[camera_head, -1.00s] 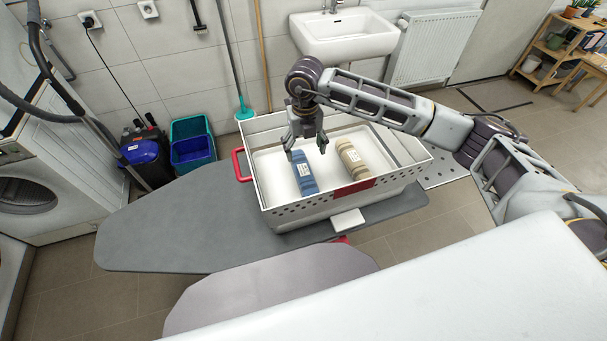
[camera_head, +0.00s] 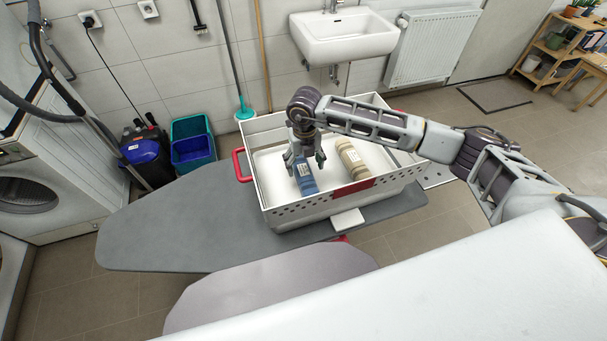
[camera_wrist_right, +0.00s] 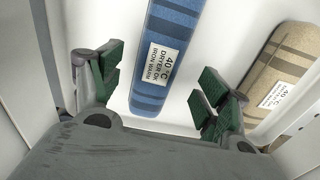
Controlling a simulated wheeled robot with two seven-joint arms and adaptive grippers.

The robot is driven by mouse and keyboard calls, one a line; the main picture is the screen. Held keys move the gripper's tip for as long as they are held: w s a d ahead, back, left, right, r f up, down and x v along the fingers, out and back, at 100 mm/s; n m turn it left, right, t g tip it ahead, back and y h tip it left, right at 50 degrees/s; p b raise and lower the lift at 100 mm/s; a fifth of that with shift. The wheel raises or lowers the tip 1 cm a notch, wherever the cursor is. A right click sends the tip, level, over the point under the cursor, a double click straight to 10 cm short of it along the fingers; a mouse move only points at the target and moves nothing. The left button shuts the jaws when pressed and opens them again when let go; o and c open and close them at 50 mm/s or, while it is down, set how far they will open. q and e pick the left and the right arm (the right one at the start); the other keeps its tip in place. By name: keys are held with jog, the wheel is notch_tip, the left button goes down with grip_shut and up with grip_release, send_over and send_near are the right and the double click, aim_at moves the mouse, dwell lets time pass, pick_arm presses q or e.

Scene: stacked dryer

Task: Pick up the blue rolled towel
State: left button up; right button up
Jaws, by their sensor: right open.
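The blue rolled towel (camera_head: 305,181) lies in the white basket (camera_head: 313,209), left of a beige rolled towel (camera_head: 352,160). In the right wrist view the blue towel (camera_wrist_right: 166,55) has darker stripes and a white label. My right gripper (camera_head: 305,162) is open and empty, inside the basket above the blue towel and covering part of it. Its green-padded fingers (camera_wrist_right: 158,92) stand apart on either side of the towel's line in the right wrist view. I cannot tell the exact height gap. My left gripper is not in view.
The basket has tall perforated walls and a red handle (camera_head: 240,165). It stands on a grey ironing board (camera_head: 165,228). The beige towel (camera_wrist_right: 280,75) lies close to the right fingers. A sink (camera_head: 345,35) is on the wall behind. The board's left part is clear.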

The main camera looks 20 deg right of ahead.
aim_at(304, 170)
jog(key=shift+f, duration=0.1)
notch_tip(304, 170, down, 4)
jog(key=shift+w+a+f+p, duration=0.1)
jog(key=shift+p, duration=0.35)
jog(key=shift+f, duration=0.35)
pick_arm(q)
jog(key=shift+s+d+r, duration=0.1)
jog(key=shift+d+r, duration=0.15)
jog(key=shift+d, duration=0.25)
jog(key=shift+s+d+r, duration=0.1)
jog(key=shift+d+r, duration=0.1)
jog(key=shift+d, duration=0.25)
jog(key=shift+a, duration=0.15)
